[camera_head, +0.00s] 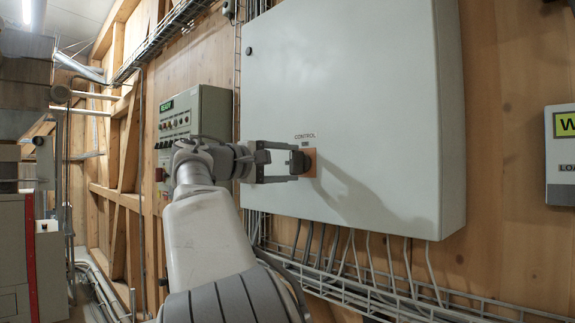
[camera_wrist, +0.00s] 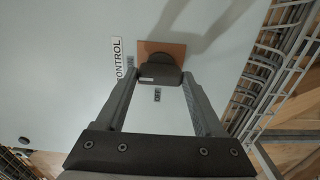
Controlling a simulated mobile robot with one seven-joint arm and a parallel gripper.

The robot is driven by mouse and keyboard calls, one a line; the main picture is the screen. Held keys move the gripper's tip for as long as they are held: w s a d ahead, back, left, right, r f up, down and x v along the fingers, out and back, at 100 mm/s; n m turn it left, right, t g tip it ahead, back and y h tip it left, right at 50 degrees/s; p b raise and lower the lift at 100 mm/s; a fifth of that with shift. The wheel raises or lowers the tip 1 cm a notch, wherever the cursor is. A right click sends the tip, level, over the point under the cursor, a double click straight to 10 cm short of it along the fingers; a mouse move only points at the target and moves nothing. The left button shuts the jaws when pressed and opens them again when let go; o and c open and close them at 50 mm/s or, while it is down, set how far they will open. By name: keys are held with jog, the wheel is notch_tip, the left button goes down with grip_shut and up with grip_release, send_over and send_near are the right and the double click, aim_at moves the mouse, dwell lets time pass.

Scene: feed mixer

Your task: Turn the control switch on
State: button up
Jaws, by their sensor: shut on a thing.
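The control switch (camera_head: 299,162) is a black knob on an orange-brown square plate, on the front of a large grey cabinet (camera_head: 350,80) under a "CONTROL" label. My gripper (camera_head: 297,163) reaches it from the left, its fingers on either side of the knob. In the wrist view my gripper (camera_wrist: 160,78) is shut on the knob of the switch (camera_wrist: 160,71). The fingers partly hide the knob in the head view.
A grey-green panel (camera_head: 205,112) with buttons and lamps is on the wall left of the cabinet. A wire cable tray (camera_head: 400,302) with several cables runs under the cabinet. A white box (camera_head: 560,165) with a yellow label hangs at the far right.

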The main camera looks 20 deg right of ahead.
jog(key=o, duration=1.4)
jog(key=b+v, duration=0.1)
jog(key=v, duration=1.6)
jog(key=shift+s+a, duration=0.1)
jog(key=shift+a, duration=0.1)
